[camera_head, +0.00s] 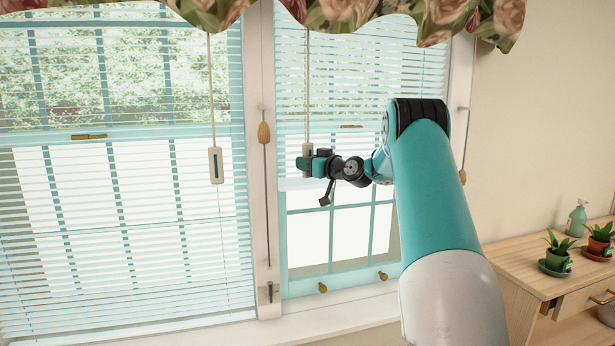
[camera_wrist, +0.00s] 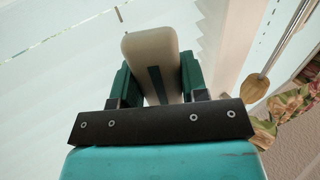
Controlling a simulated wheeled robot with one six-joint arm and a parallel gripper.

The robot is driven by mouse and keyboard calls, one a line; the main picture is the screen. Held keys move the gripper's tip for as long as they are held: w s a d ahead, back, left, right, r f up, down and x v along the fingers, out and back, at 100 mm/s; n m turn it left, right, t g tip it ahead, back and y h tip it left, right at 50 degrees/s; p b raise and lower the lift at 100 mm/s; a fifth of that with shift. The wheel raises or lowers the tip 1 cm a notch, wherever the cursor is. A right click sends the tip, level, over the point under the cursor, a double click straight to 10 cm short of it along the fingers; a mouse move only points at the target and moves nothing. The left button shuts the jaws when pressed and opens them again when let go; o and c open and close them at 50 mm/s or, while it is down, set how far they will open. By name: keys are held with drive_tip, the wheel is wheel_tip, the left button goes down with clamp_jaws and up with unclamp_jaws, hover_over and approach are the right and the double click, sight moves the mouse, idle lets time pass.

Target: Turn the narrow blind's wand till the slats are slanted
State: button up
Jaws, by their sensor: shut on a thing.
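The narrow blind (camera_head: 400,75) covers the upper part of the right window. Its slats show as thin level lines, with greenery visible between them; their exact tilt is hard to tell. A thin wand (camera_head: 308,90) hangs straight down in front of it and ends in a flat cream handle (camera_wrist: 150,52) with a dark slot. My gripper (camera_head: 306,163) is shut on this handle. In the wrist view the handle stands between the two green fingers, slightly tilted, its lower end hidden by the gripper. The top of the wand goes behind the valance.
The wide blind (camera_head: 100,240) on the left has a similar hanging cream handle (camera_head: 215,165). A rod with a wooden knob (camera_head: 264,133) runs down the post between the windows. A floral valance (camera_head: 345,12) hangs above. A wooden cabinet (camera_head: 510,262) with potted plants stands at right.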

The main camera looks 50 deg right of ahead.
drive_tip(key=shift+r+n+y+b, duration=0.1)
drive_tip(key=shift+n+y+b, duration=0.5)
drive_tip(key=shift+y, duration=0.3)
drive_tip(key=o, duration=0.9)
drive_tip(key=shift+h+p, duration=0.3)
drive_tip(key=shift+p, duration=0.05)
drive_tip(key=m+h+p, duration=0.1)
drive_tip(key=p, duration=0.1)
drive_tip(key=m+h+p, duration=0.1)
drive_tip(key=h+p, duration=0.1)
drive_tip(key=p, duration=0.1)
drive_tip(key=shift+r+m+p, duration=0.3)
drive_tip(key=shift+r, duration=0.1)
drive_tip(key=m+g+h+p, duration=0.1)
drive_tip(key=m+h+p, duration=0.1)
drive_tip(key=p, duration=0.5)
drive_tip(key=shift+h, duration=0.9)
drive_tip(key=shift+f+m+h+p, duration=0.1)
drive_tip(key=shift+m+h+p, duration=0.2)
drive_tip(key=shift+p, duration=0.6)
drive_tip(key=m+g+h+p, duration=0.1)
drive_tip(key=h+p, duration=0.1)
drive_tip(key=p, duration=0.6)
drive_tip(key=shift+f+m+g+p, duration=0.1)
drive_tip(key=shift+m+g+p, duration=0.2)
drive_tip(key=shift+m+p, duration=0.1)
